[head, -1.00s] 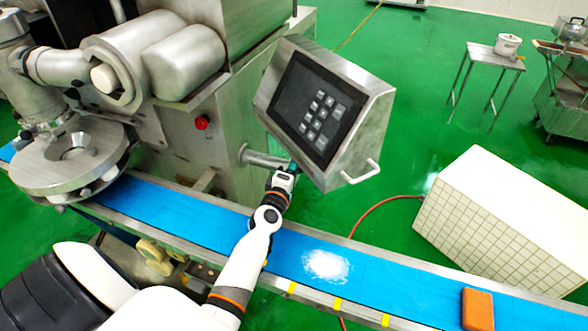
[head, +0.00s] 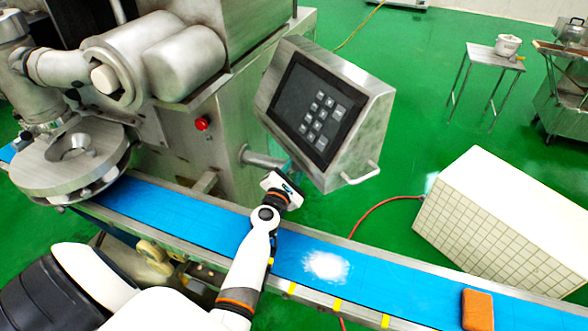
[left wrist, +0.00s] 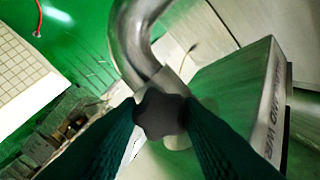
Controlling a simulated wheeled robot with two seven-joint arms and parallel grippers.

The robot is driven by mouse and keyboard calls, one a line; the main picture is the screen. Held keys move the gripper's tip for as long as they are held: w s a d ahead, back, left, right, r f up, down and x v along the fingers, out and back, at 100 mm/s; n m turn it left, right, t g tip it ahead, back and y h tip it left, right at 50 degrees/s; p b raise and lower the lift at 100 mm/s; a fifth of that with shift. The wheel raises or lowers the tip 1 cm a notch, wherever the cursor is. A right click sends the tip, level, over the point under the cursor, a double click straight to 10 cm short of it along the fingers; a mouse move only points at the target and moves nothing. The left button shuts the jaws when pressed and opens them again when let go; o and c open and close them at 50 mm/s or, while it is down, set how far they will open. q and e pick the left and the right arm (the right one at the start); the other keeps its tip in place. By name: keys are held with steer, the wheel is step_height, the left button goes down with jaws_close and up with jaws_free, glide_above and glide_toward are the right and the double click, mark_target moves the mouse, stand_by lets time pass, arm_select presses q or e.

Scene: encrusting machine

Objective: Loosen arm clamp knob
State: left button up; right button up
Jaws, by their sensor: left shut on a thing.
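The arm clamp knob is a dark, lobed knob (left wrist: 162,113) on a clamp at the bent steel support arm (left wrist: 132,40) in the left wrist view. My left gripper (left wrist: 163,122) has its two dark teal fingers on either side of the knob, shut on it. In the head view, my left gripper (head: 289,170) is under the control panel (head: 318,108), by the steel support arm (head: 262,159). The knob itself is hidden there. The panel's box also shows at the right of the left wrist view (left wrist: 240,95). My right gripper is not in view.
A blue conveyor belt (head: 205,215) runs beneath my left arm, bearing a white powder patch (head: 326,265) and an orange block (head: 478,309). The machine body with a red button (head: 202,123) stands behind. A tiled white block (head: 510,225) stands at the right.

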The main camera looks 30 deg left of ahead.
arm_select(q)
steer(key=n, duration=0.4)
steer(key=shift+f+n+p, duration=0.1)
steer(key=shift+n+p, duration=0.2)
steer(key=shift+n, duration=0.1)
stand_by(0.4)
steer(key=o, duration=1)
